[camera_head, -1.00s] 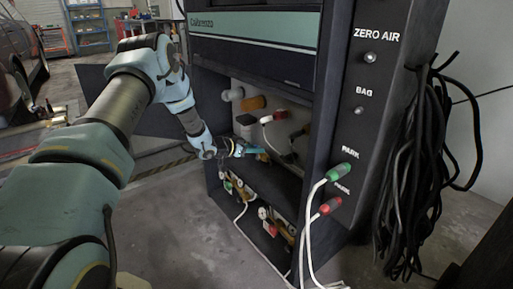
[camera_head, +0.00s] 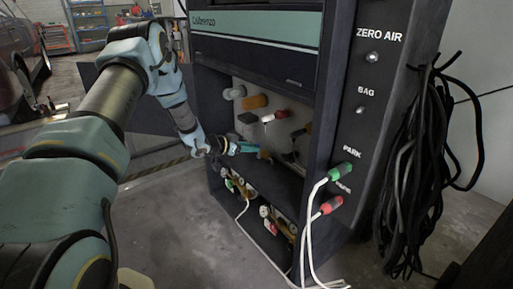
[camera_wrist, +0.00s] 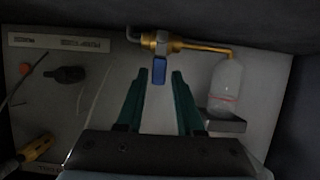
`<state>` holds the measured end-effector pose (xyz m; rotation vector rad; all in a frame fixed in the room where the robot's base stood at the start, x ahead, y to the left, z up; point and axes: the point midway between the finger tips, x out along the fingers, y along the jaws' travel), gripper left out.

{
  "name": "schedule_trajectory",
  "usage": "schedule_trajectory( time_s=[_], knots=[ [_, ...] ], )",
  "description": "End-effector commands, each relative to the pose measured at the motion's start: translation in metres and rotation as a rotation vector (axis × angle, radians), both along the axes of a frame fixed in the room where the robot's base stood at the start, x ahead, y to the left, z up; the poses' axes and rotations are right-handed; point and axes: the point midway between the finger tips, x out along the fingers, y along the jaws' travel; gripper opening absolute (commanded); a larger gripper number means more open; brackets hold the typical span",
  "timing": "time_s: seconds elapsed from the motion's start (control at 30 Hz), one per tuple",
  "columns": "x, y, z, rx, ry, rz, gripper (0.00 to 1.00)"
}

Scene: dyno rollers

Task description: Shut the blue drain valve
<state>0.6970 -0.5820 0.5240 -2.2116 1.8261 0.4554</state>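The blue drain valve handle (camera_wrist: 159,70) shows in the wrist view, hanging down from a brass valve body (camera_wrist: 162,42). It points toward my gripper, across the line of the brass pipe. My gripper (camera_wrist: 158,76) is open, with its two green fingers on either side of the handle's end. The wrist view does not show clearly whether they touch it. In the head view my gripper (camera_head: 258,151) reaches into the open cabinet bay, and the handle is too small or hidden to make out there.
A clear bottle (camera_wrist: 225,85) stands on a small shelf (camera_wrist: 224,122) under the brass pipe's right end. A dark fitting (camera_wrist: 66,75) and a red knob (camera_wrist: 26,69) are at left. The cabinet's side panel (camera_head: 362,95) carries hoses.

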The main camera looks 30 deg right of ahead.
Motion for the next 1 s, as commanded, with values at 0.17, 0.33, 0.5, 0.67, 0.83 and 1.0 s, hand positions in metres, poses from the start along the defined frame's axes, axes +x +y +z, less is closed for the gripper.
schedule_trajectory(
  time_s=[0.17, 0.33, 0.5, 0.67, 0.83, 1.0],
  knots=[
    [-0.006, 0.035, 0.016, 0.001, 0.000, 0.002, 0.36],
    [-0.010, 0.058, 0.025, 0.000, 0.000, 0.002, 0.36],
    [-0.013, 0.068, 0.028, 0.001, 0.000, 0.001, 0.36],
    [-0.013, 0.069, 0.028, 0.001, 0.001, 0.001, 0.36],
    [-0.013, 0.069, 0.028, 0.001, 0.001, 0.001, 0.36],
    [-0.011, 0.070, 0.030, 0.006, -0.001, 0.009, 0.36]
  ],
)
